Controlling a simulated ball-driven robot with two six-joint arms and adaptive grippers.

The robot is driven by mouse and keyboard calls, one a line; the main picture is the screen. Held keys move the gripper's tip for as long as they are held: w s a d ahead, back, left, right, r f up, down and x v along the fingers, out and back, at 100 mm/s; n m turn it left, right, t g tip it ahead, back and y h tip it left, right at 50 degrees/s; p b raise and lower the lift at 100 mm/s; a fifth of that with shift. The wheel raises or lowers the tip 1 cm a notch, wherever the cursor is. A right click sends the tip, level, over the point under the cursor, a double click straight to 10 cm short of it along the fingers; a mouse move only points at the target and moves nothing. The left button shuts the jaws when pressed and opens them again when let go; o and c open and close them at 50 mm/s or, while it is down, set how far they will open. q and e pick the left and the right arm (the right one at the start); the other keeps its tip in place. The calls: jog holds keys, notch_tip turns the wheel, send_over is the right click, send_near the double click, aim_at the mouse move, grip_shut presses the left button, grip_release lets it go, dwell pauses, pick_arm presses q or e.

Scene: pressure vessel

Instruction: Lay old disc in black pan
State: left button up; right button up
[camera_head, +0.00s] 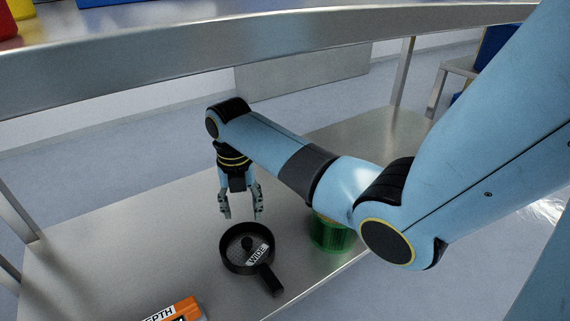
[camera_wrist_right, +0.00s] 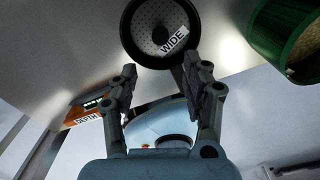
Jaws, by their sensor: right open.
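The black pan (camera_head: 226,259) is round with a short handle pointing to the lower right, and it sits on the metal lower shelf (camera_head: 150,235). A label reading WIDE lies across its inside. The wrist view shows the pan (camera_wrist_right: 128,32) with a dotted floor and a dark round knob at its middle. I cannot tell whether the dotted surface is the old disc or the pan's own floor. My right gripper (camera_head: 241,212) points down just above the pan's far rim, open and empty. In the wrist view its fingers (camera_wrist_right: 161,72) stand apart below the pan. My left gripper is out of view.
A green container (camera_head: 330,236) stands right of the pan, partly behind my right arm. An orange device labelled DEPTH (camera_head: 175,310) lies at the front left. The shelf left of the pan is clear.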

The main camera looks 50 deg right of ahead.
jog(key=s+f+m, duration=0.6)
jog(key=s+m, duration=0.3)
jog(key=s, duration=0.3)
jog(key=s+f+m, duration=0.6)
jog(key=s+m, duration=0.3)
jog(key=s, duration=0.3)
jog(key=s+f+m+h, duration=0.1)
jog(key=s+f+m, duration=0.6)
jog(key=s+m, duration=0.3)
jog(key=s, duration=0.3)
jog(key=shift+d, duration=0.15)
pick_arm(q)
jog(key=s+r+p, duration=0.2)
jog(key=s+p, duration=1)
jog(key=p, duration=0.2)
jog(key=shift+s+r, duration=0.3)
pick_arm(e)
jog(key=s+r, duration=0.2)
jog(key=s, duration=1)
jog(key=shift+s+r, duration=0.3)
